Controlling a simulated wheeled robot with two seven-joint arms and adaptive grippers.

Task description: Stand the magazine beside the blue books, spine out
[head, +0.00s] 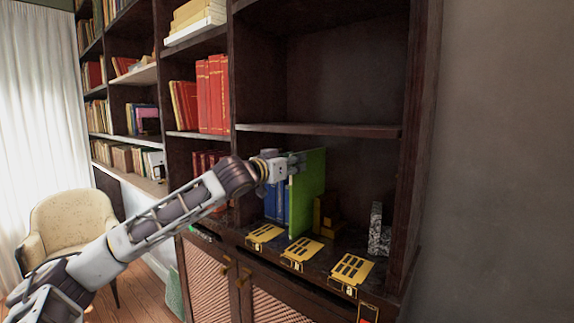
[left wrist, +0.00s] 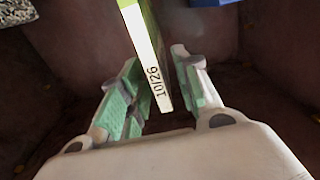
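The green magazine (head: 308,188) stands upright on the lower shelf, just right of the blue books (head: 271,202). Its pale spine, marked "10/26", faces out in the left wrist view (left wrist: 146,52). Blue shows at that view's top edge (left wrist: 212,3), apart from the magazine. My left gripper (head: 290,166) is at the magazine's near edge and hides part of it. In the left wrist view, the green-padded fingers (left wrist: 158,90) stand on either side of the spine, with narrow gaps. My right gripper is not in view.
A yellow-brown object (head: 325,216) stands right of the magazine, and a grey speckled block (head: 379,230) farther right. Yellow plates (head: 300,250) line the shelf's front edge. A shelf board (head: 320,130) runs above. Red books (head: 213,95) fill the bay to the left.

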